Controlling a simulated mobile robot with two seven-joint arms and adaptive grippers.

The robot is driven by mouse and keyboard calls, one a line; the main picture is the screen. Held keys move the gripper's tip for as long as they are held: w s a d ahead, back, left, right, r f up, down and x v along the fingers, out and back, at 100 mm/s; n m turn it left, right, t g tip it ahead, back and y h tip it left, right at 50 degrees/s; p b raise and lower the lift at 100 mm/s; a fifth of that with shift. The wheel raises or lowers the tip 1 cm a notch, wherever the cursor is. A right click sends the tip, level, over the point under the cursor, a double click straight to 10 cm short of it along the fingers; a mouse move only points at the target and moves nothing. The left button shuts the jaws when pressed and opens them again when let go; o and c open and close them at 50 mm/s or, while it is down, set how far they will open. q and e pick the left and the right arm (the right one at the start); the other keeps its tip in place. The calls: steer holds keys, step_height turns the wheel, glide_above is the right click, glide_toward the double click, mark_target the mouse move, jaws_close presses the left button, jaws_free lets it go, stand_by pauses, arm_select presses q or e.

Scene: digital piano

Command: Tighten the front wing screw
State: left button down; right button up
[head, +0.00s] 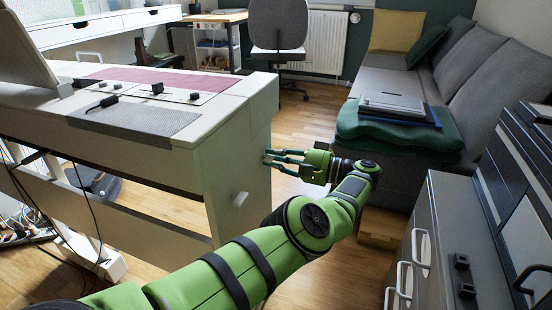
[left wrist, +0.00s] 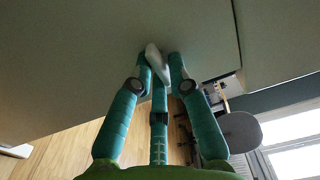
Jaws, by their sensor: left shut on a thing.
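My left gripper (head: 270,158) reaches the outer side panel of the digital piano (head: 235,165), its fingertips at the panel. In the left wrist view, the green fingers of the gripper (left wrist: 161,62) are closed around a white wing screw (left wrist: 154,58) on the panel. The fingers cover part of this screw, and it cannot be made out in the head view. A second white wing screw (head: 240,198) sticks out lower on the same panel, clear of the gripper. It also seems to show at the lower left of the wrist view (left wrist: 17,151). My right gripper is not in view.
A grey sofa (head: 395,145) stands behind, with a green cushion and a laptop-like thing on it. A grey cabinet with handles (head: 450,225) stands at the right. Wooden floor lies open beyond the piano. Cables hang under the piano at the left.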

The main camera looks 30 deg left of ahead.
arm_select(q)
steer(key=c, duration=1.2)
jaws_free()
